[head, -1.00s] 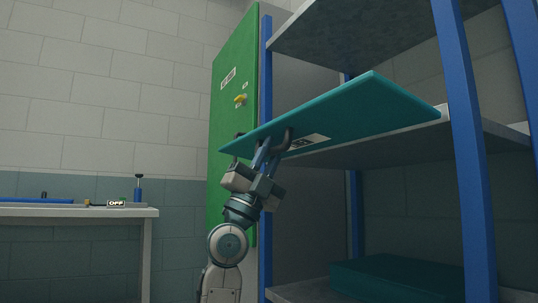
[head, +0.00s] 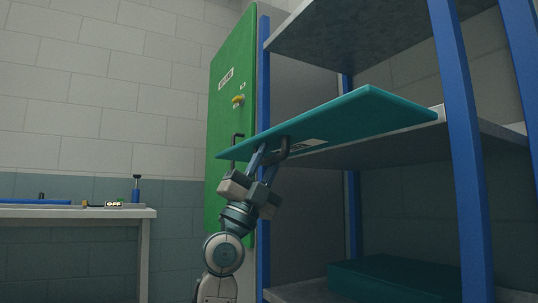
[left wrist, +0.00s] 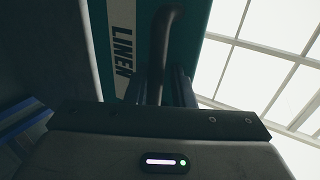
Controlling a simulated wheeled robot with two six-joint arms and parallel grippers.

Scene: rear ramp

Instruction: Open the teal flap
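The teal flap (head: 345,119) stands out from the blue-posted rack, close to level, with its right long edge along the middle shelf. Its label is seen from below, and the label reads LINEN in the left wrist view, where the flap (left wrist: 186,45) also shows. A dark bar handle (head: 286,148) sits on its underside near the left end. My left gripper (head: 264,160) is below the flap with its fingers at this handle. In the left wrist view, the handle (left wrist: 160,45) runs down between the fingers, which look closed on it. My right gripper is not in view.
A green door (head: 230,85) with a yellow knob and a dark handle stands close behind my left gripper. A blue post (head: 461,150) rises at right. A teal box (head: 395,279) lies on the lower shelf (head: 305,290). A workbench (head: 75,212) stands at far left.

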